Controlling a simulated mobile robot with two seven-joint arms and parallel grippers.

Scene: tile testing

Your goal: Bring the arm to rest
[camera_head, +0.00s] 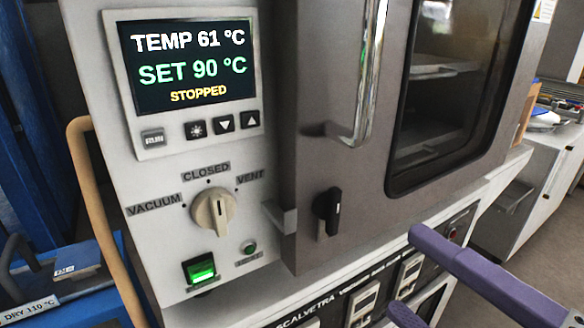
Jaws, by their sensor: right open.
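My right gripper (412,275) shows at the lower right as two purple fingers reaching in from the right edge. The fingers are spread apart with nothing visible between them. They appear in front of the lower panel of the oven (287,150); how far they are from it I cannot tell. My left gripper is not in view.
The oven's display (190,65) reads TEMP 61 °C, SET 90 °C, STOPPED. Its cream knob (213,212) sits below the CLOSED label. A green switch (200,270) is lit. The door handle (365,70) and black latch (327,210) stick out. A cream bench (540,190) stands at right.

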